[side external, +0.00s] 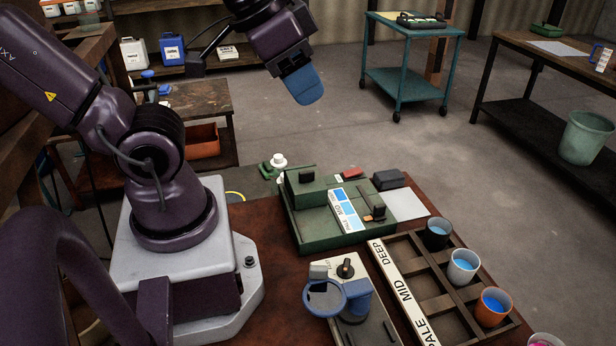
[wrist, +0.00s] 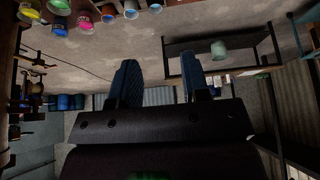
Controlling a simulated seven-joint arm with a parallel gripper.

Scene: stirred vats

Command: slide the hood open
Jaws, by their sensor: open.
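A green machine (side external: 318,232) stands on the brown bench in the side view. A raised green box-shaped cover (side external: 305,187), which looks like the hood, sits on its back left part. A strip of blue shades marked MID (side external: 346,209) and a small dark knob on an orange piece (side external: 377,210) lie to its right. I cannot tell how far the hood is slid. My gripper (side external: 303,86) is high above and behind the machine, well apart from it. In the wrist view its two blue fingers (wrist: 161,85) are spread, with nothing between them.
In front stands a grey unit with a blue ring (side external: 325,298) and a dark knob. At right, a divided rack (side external: 433,308) labelled DEEP, MID, PALE holds cups with blue contents, including an orange cup (side external: 493,306). A white sheet (side external: 405,204) lies behind. Air around my gripper is clear.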

